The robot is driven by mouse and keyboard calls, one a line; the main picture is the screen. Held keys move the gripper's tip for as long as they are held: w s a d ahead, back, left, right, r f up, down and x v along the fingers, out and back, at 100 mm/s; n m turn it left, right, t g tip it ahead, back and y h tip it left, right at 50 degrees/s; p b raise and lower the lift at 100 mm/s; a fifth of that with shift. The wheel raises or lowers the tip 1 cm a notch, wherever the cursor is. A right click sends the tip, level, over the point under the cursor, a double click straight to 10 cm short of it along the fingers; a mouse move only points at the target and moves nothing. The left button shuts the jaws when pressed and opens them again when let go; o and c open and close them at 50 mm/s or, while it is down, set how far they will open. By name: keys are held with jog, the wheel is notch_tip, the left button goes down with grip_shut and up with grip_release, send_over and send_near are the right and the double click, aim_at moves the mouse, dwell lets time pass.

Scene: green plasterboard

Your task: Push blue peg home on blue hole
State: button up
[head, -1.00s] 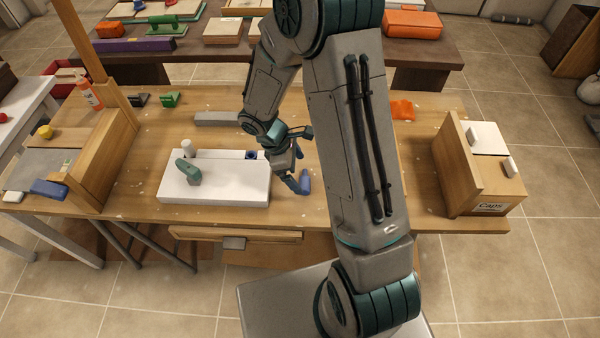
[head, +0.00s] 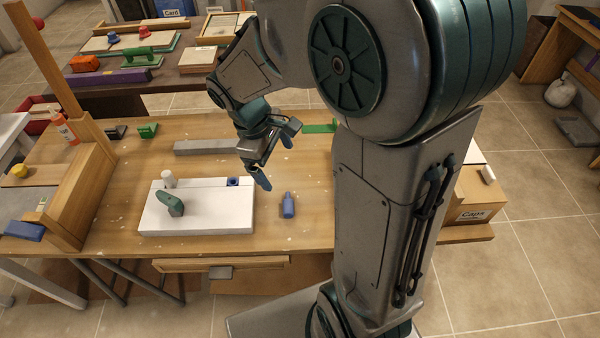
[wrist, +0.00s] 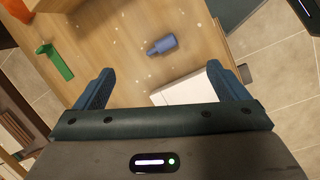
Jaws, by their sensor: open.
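The blue peg (head: 288,205) lies on the wooden table, just right of the white board. It also shows in the wrist view (wrist: 163,45), ahead of and between my fingers, apart from them. The blue hole (head: 233,182) is at the far right corner of the white board (head: 215,215). My gripper (head: 275,162) is open and empty, raised above the table beyond the peg and the board. In the wrist view both blue fingertips (wrist: 168,82) are spread wide, and part of the white board shows between them.
A green piece (head: 320,127) lies at the back. A box labelled Caps (head: 470,213) stands at right. The table right of the peg is clear.

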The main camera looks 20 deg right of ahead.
jog(key=s+d+r+m+t+y, duration=0.2)
jog(key=s+r+m, duration=0.4)
jog(key=s+m, duration=0.3)
jog(key=shift+s+d+t+y, duration=0.3)
jog(key=shift+s+t+y, duration=0.2)
jog(key=shift+s+t, duration=0.3)
dwell(0.5)
